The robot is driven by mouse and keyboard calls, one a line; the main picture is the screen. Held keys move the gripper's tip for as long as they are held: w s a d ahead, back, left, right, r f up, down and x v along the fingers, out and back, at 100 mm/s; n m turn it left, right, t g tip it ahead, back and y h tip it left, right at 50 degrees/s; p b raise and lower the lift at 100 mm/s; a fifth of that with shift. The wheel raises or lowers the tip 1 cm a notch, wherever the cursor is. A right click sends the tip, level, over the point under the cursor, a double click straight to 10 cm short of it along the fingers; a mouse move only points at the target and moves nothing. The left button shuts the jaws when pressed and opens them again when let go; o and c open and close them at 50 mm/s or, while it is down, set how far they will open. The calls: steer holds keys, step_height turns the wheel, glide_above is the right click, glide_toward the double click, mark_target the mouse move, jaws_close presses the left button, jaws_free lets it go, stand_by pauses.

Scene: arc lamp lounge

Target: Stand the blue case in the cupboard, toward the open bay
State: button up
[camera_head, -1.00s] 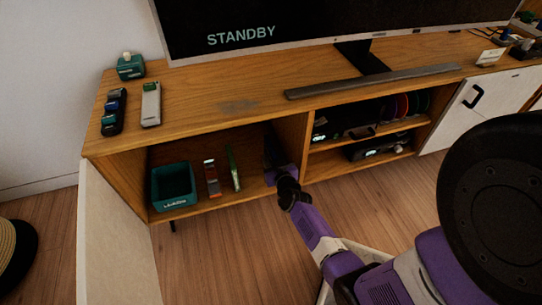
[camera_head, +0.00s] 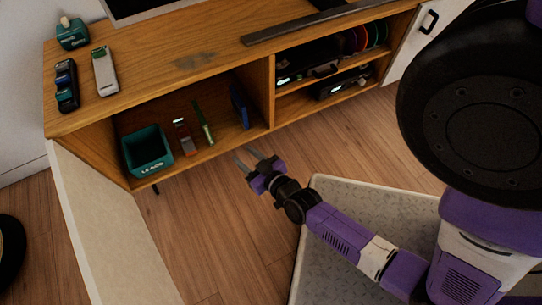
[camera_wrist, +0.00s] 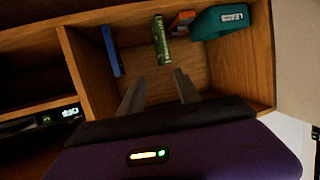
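The blue case (camera_head: 240,106) stands upright in the left bay of the cupboard (camera_head: 258,130), close to the divider on its right. It also shows in the wrist view (camera_wrist: 111,51), apart from my fingers. My gripper (camera_head: 252,160) is outside, in front of the bay. Its two fingers are spread with nothing between them, as the wrist view (camera_wrist: 160,92) also shows. A green case (camera_head: 203,123) and a red-and-grey case (camera_head: 184,137) stand to the left of the blue case, with a gap between the green and blue ones.
A teal bin (camera_head: 146,152) sits at the bay's left end. The white door (camera_head: 105,220) stands open at left. Right of the divider, shelves hold dark devices (camera_head: 345,82) and discs. Small gadgets lie on the cupboard top. Floor in front of my gripper is clear.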

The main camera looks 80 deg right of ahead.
steer(key=s+a+r+n+t+y, duration=0.1)
steer(key=s+a+r+n+y, duration=0.1)
steer(key=s+a+r, duration=0.2)
steer(key=s+a+r+n+t+y, duration=0.1)
steer(key=s+a+r+n+y, duration=0.1)
steer(key=a+r, duration=0.6)
steer(key=s+a+r+n+y, duration=0.3)
steer(key=s+a+r, duration=0.3)
steer(key=r, duration=0.4)
steer(key=shift+s+a+r+t+y, duration=0.15)
steer(key=shift+s+r+t+y, duration=0.2)
steer(key=shift+y, duration=0.35)
steer(key=shift+w, duration=0.1)
step_height(320, 180, up, 33)
steer(key=p, duration=3.2)
steer(key=shift+f+p, duration=0.2)
steer(key=shift+p, duration=0.15)
